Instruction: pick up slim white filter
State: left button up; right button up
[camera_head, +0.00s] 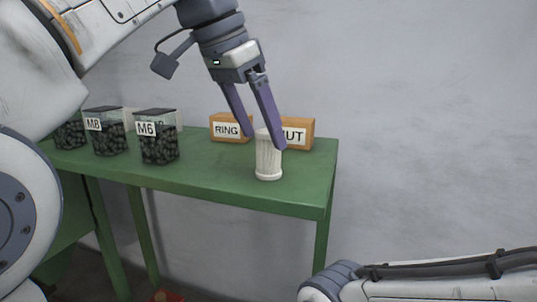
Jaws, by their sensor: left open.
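The slim white filter (268,160) stands upright on the green table (225,184), near its front right part. It is a ribbed white cylinder. My left gripper (265,142) comes down from above with its two purple fingers apart. The fingertips are at the filter's upper part, one in front of its top right edge and the other toward its top left. I cannot tell whether they touch it. The gripper holds nothing. My right arm shows at the bottom right, but its gripper is out of the picture.
Clear containers of dark parts stand on the left of the table, labelled M8 (109,137) and M6 (158,143). Behind the filter are an orange RING box (229,128) and a partly covered box ending in UT (299,135). A plain grey wall is behind.

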aim_at(269, 148)
pick_arm(q)
jog(key=shift+p+x, duration=0.3)
jog(key=shift+x, duration=1.95)
jog(key=shift+s+d, duration=0.1)
jog(key=shift+c, duration=0.3)
grip_shut()
jog(key=shift+r, duration=0.15)
